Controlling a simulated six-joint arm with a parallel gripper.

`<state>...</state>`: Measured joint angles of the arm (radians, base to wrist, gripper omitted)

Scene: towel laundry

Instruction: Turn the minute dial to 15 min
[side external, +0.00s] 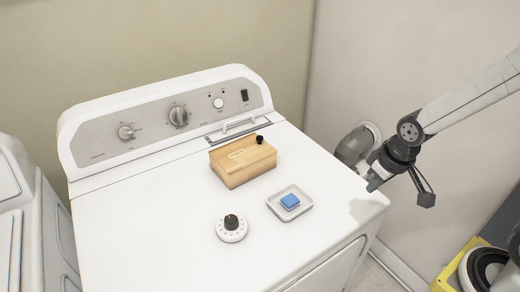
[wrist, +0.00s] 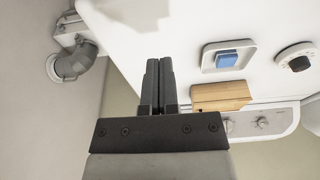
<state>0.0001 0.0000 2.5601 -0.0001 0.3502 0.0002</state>
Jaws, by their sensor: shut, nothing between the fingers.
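The minute dial (side external: 231,228) is a round white disc with marks around its rim and a black knob on top. It lies on the white machine top (side external: 150,215) near the front. It also shows at the upper right of the wrist view (wrist: 298,58). Its setting is too small to read. My gripper (wrist: 158,62) is shut and empty in the wrist view. In the side view it hangs off the right end of the machine, well to the right of the dial and apart from it.
A wooden box (side external: 243,162) with a black knob stands behind the dial. A white tray (side external: 301,211) holding a blue block (side external: 290,201) lies to the dial's right. The control panel (side external: 165,115) rises at the back. The top left of the dial is clear.

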